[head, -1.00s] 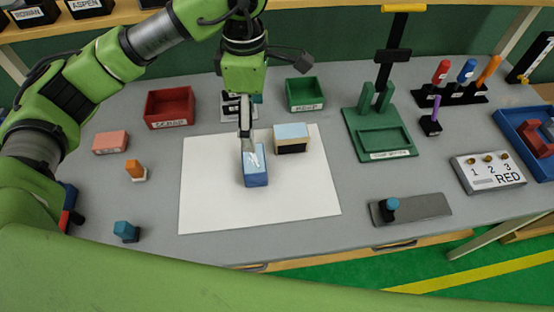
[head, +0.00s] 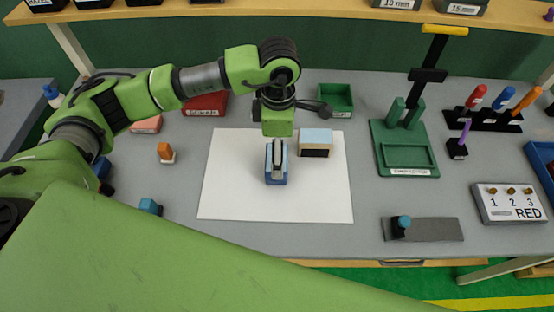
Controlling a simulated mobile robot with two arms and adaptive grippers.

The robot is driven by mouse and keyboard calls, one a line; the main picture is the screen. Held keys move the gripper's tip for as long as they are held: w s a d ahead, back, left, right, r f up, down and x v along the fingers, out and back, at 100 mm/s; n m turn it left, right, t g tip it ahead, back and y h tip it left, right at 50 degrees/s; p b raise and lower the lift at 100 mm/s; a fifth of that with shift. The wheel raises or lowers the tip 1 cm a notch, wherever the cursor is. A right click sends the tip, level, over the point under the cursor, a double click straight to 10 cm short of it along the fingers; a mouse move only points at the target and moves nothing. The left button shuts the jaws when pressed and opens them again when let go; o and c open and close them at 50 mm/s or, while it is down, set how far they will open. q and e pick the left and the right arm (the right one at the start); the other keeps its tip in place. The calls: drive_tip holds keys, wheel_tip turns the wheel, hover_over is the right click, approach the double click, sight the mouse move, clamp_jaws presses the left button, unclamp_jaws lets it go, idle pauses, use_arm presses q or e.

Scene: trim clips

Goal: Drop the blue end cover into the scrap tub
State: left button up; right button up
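The blue end cover (head: 276,181) appears to be the blue block on the white sheet (head: 235,190), near its middle. My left gripper (head: 276,170) points down right over it, with its fingers at the block's top. The gripper hides part of the block, and I cannot tell whether the fingers are closed on it. The scrap tub (head: 218,101) is the red box with a scrap label at the back left, partly hidden behind my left arm. My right gripper is not in view.
A green fixture (head: 406,155) stands to the right. An orange-topped piece (head: 165,152) stands left of the sheet. The sheet's front is clear.

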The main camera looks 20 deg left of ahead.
use_arm(q)
drive_tip(key=f, duration=0.1)
drive_tip(key=f+p, duration=0.1)
drive_tip(key=f, duration=0.1)
drive_tip(key=shift+s+a+f, duration=0.1)
drive_tip(key=shift+s, duration=0.2)
drive_tip(key=shift+f, duration=0.3)
drive_tip(key=c, duration=1.4)
drive_tip(key=shift+w+r, duration=0.1)
